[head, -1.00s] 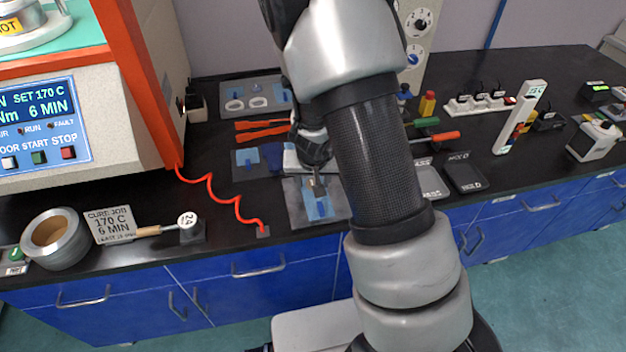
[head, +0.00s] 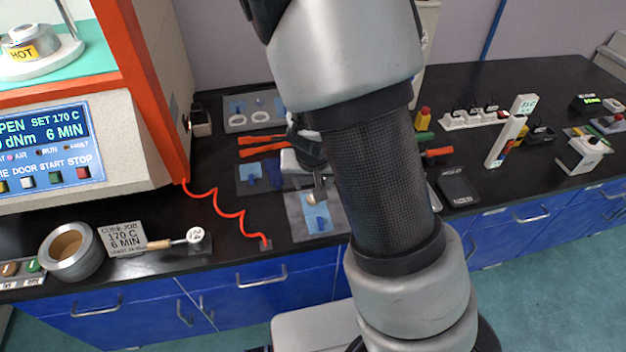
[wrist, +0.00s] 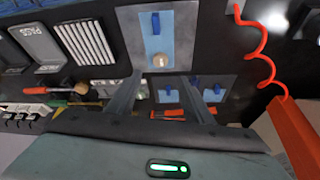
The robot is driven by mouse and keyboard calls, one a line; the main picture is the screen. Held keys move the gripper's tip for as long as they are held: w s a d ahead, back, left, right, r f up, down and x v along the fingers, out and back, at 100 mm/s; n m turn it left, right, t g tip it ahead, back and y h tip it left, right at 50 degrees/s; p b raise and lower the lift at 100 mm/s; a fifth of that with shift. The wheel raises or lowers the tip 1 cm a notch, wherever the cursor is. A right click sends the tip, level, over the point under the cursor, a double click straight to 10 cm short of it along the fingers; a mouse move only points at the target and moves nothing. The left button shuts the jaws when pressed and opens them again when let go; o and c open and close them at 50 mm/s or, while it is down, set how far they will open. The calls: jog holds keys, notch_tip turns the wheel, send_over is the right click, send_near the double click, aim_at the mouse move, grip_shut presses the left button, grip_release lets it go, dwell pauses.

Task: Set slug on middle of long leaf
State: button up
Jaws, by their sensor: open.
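The slug (head: 311,198) is a small tan round piece resting on the light blue long leaf (head: 316,212), on a grey sheet near the bench front. In the wrist view the slug (wrist: 161,62) sits toward the end of the leaf (wrist: 157,42) away from its dark blue tab (wrist: 155,22). My gripper (head: 322,188) is open and empty close above the slug. In the wrist view its two fingers (wrist: 168,78) stand apart, with the slug just beyond their tips.
Behind lies another sheet with blue tabs (head: 252,178). Orange-handled tools (head: 262,145) lie farther back. An orange coiled cord (head: 228,212) runs along the bench left of the leaf. The rheometer (head: 90,120) stands at left. A dark tray (head: 459,186) lies to the right.

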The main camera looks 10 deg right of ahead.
jog(key=s+a+r+n+y, duration=0.1)
jog(key=s+a+r+y, duration=0.15)
jog(key=r, duration=0.55)
jog(key=s+a+r+n+y, duration=0.1)
jog(key=s+a+r, duration=0.25)
jog(key=r, duration=0.55)
jog(key=s+d+r+h, duration=0.1)
jog(key=s+d+r, duration=0.2)
jog(key=s, duration=0.4)
jog(key=s+d+r+t+h, duration=0.1)
jog(key=s+d+r, duration=0.3)
jog(key=s+r, duration=0.2)
jog(key=shift+s+r+n, duration=0.25)
jog(key=shift+s+n, duration=0.05)
jog(key=shift+s, duration=0.2)
